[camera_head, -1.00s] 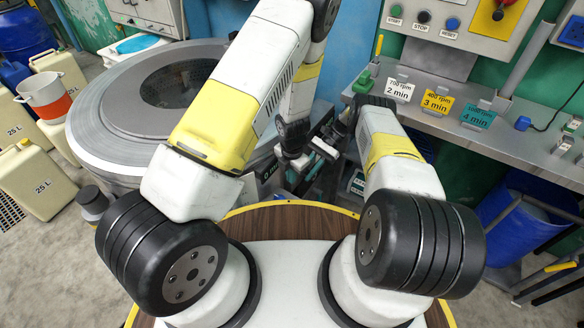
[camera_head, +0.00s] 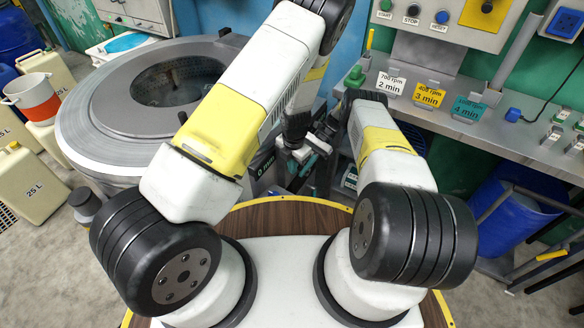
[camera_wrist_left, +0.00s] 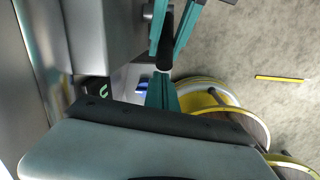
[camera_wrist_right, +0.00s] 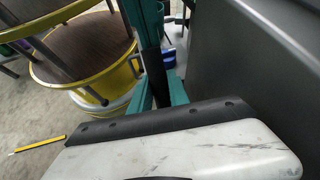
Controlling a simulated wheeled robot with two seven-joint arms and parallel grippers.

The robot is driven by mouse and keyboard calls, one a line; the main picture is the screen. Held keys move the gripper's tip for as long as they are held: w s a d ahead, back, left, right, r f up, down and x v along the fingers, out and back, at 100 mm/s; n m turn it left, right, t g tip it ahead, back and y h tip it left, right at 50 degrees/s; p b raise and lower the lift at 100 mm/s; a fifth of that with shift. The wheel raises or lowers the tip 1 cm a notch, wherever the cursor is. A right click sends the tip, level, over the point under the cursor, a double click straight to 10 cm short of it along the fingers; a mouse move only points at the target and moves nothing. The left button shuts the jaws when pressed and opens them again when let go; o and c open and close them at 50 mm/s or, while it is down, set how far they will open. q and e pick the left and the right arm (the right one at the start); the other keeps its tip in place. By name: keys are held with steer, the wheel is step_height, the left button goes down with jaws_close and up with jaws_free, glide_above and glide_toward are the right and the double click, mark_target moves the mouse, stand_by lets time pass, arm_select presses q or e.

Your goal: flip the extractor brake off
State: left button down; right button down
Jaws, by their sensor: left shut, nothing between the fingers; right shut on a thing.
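The extractor (camera_head: 85,130) is the wide round grey drum at the left of the head view. A black handle (camera_wrist_right: 152,68), apparently the brake lever, stands between the teal fingers of my right gripper (camera_wrist_right: 157,92) in the right wrist view. My right gripper is shut on it. The handle (camera_wrist_left: 166,38) also shows at the top of the left wrist view. My left gripper (camera_wrist_left: 160,92) is shut and empty, close below the handle's end. In the head view my left gripper (camera_head: 318,144) is beside the extractor's right side; my forearm hides most of the right gripper.
A grey bench (camera_head: 450,125) with speed cards (camera_head: 429,95) runs along the right, under a control panel (camera_head: 445,18). A blue bin (camera_head: 520,225) stands below it. Jerrycans (camera_head: 30,185) and an orange-white bucket (camera_head: 36,98) stand at the left. Open floor shows in the left wrist view.

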arm_select(q)
steer(key=shift+w+d+r, duration=0.35)
steer(key=shift+w+d, duration=0.1)
steer(key=shift+w, duration=0.1)
steer(key=shift+w+d+r, duration=0.15)
steer(key=shift+d, duration=0.05)
arm_select(e)
steer(key=shift+s+f, duration=0.15)
steer(key=shift+s, duration=0.05)
steer(key=c, duration=1.4)
jaws_free()
steer(key=shift+a, duration=0.1)
steer(key=shift+c, duration=0.2)
steer(key=shift+o, duration=0.9)
steer(key=shift+w, duration=0.15)
arm_select(q)
steer(key=shift+a, duration=0.1)
